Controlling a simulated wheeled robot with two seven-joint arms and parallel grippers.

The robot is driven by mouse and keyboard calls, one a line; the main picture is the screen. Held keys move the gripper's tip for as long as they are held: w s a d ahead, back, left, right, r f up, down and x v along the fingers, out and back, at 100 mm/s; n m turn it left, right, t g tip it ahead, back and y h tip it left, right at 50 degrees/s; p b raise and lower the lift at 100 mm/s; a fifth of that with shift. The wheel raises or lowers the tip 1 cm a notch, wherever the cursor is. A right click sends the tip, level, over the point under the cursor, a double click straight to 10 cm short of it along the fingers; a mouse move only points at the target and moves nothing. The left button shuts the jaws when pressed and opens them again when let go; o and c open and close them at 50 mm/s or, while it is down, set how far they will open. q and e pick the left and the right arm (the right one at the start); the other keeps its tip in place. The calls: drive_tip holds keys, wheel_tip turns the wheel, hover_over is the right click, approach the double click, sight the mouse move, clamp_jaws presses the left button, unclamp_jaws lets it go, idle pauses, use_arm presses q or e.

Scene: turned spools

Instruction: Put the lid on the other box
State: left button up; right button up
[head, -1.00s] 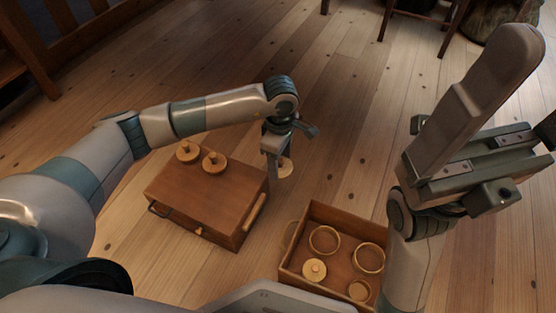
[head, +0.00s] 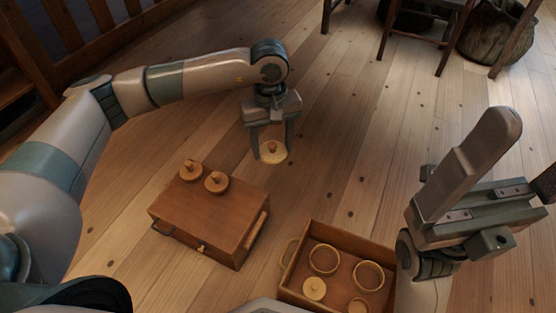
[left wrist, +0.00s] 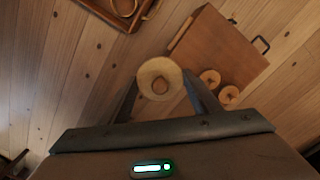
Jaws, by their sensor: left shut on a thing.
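The held lid also shows between the fingers in the left wrist view (left wrist: 160,82).
The closed box has a dark handle (head: 162,229) on its left and a light bar on its right. Bare plank floor (head: 340,150) lies around and beyond both boxes. A chair (head: 430,30) and a dark basket (head: 490,35) stand at the far right.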

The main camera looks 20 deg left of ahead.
sight(261, 154)
use_arm(q)
wheel_tip(261, 154, up, 10)
drive_tip(key=s+a+m+p, duration=0.1)
drive_tip(key=s+a+m, duration=0.1)
drive_tip(key=m, duration=0.5)
drive_tip(key=shift+a+p, duration=0.15)
drive_tip(key=shift+p, duration=0.2)
